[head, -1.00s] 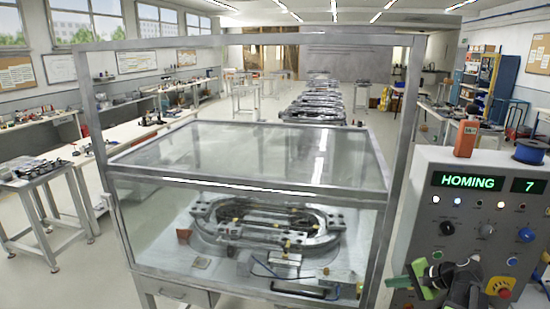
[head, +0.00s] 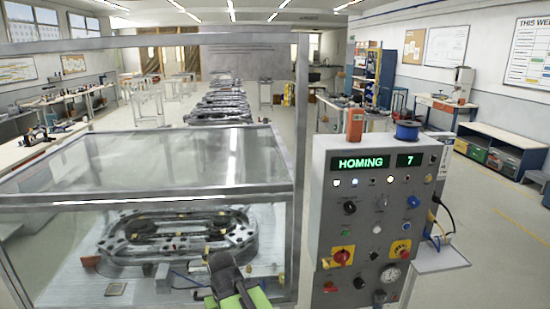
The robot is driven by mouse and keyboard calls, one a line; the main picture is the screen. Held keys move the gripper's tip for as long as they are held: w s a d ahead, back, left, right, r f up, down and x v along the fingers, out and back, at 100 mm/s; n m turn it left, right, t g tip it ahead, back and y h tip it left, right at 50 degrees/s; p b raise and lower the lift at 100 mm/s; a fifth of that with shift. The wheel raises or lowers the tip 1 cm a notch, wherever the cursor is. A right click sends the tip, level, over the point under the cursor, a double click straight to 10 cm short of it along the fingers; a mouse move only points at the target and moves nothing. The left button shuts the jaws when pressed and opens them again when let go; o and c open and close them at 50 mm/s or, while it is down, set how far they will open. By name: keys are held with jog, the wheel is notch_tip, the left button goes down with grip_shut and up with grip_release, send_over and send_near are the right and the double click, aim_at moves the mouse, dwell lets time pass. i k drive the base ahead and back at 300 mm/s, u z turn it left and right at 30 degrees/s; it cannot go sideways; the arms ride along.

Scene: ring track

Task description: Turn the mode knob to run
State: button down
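The grey control panel (head: 372,225) stands right of centre, with a green display (head: 362,163) reading HOMING and a smaller one (head: 409,160) reading 7. Its face carries a black knob (head: 349,207), a blue knob (head: 413,202), a red-on-yellow rotary switch (head: 342,257) and several small buttons and lamps. The labels are too small to read, so I cannot tell which is the mode knob or where it points. My gripper (head: 240,292), dark with green parts, is at the bottom, left of the panel and apart from it. Its finger gap is not clear.
A glass-walled enclosure (head: 296,120) with an oval ring track (head: 180,235) inside fills the left. A red button on yellow (head: 400,249) and a round gauge (head: 390,273) sit low on the panel. A small side shelf (head: 440,260) juts out at right. Open floor lies beyond it.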

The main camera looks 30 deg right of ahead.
aim_at(349, 207)
jog(key=z, duration=0.9)
